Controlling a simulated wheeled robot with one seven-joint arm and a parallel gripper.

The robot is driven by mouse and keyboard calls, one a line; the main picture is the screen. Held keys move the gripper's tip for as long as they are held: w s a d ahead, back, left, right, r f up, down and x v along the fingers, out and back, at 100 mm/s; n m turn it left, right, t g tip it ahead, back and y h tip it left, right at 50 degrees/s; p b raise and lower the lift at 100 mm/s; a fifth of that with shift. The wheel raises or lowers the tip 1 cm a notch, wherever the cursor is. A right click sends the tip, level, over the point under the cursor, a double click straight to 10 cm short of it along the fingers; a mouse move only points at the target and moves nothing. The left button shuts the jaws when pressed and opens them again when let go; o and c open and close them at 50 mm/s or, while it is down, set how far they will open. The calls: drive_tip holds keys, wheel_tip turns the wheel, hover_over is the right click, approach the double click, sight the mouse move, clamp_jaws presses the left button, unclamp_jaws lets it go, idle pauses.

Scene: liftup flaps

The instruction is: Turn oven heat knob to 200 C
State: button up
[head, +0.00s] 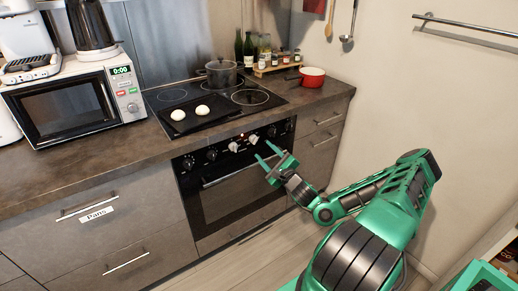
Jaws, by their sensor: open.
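The oven (236,190) is built in under the cooktop, with a dark glass door and a bar handle. Its control panel carries a row of knobs. Black knobs (211,154) sit at the left and right, and lighter knobs (234,147) sit near the middle. A small light glows by the middle knobs. The markings are too small to read, so I cannot tell the heat setting. My gripper (263,152) is open and empty, its fingertips pointing at the panel close to the middle-right knobs. I cannot tell whether it touches one.
A black tray (215,115) with two pale round pieces lies on the cooktop, beside a grey pot (222,74). A red pan (312,77) stands at the right. A microwave (72,104) is at the left. The floor before the oven is clear.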

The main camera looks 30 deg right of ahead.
drive_tip(key=shift+s, duration=1.45)
drive_tip(key=shift+a, duration=0.1)
